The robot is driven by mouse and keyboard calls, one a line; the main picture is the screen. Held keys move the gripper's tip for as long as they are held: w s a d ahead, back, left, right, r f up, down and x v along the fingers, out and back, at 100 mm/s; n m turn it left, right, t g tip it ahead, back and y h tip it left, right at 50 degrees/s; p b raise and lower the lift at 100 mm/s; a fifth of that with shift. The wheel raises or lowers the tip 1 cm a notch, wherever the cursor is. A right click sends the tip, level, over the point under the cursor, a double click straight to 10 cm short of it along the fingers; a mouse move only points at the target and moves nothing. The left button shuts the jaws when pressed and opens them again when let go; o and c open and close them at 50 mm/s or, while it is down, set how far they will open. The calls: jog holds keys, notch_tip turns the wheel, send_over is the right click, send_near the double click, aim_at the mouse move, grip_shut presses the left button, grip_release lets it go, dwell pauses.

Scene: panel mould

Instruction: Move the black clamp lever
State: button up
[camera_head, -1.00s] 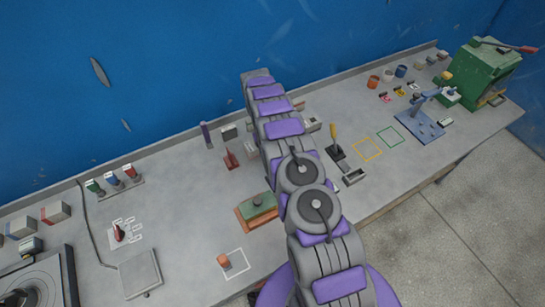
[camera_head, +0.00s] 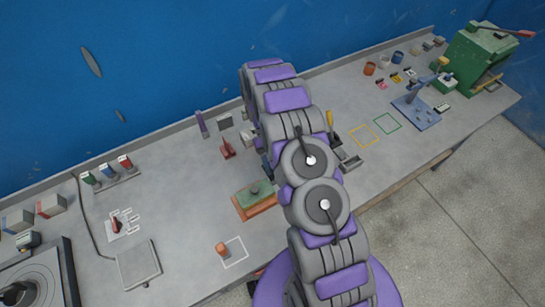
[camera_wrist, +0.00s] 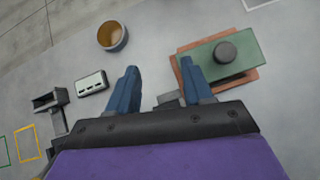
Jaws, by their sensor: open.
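My gripper (camera_wrist: 160,84) is open, with two blue fingers apart and nothing held between the tips. In the wrist view it is above the grey bench, left of a green block with a dark round knob (camera_wrist: 226,52) on an orange-brown base. In the head view my arm hides most of the gripper. I cannot surely pick out the black clamp lever. A dark upright piece with a yellow handle (camera_head: 330,119) stands just right of my arm. A small grey part (camera_wrist: 170,98) shows low between the fingers, mostly hidden.
A red lever (camera_head: 227,148) stands left of my arm. A blue fixture (camera_head: 416,110) and green machine (camera_head: 478,60) occupy the bench's right end.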

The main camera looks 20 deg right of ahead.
jog(key=s, duration=0.7)
jog(key=shift+s+a+r, duration=0.3)
jog(key=shift+r, duration=0.05)
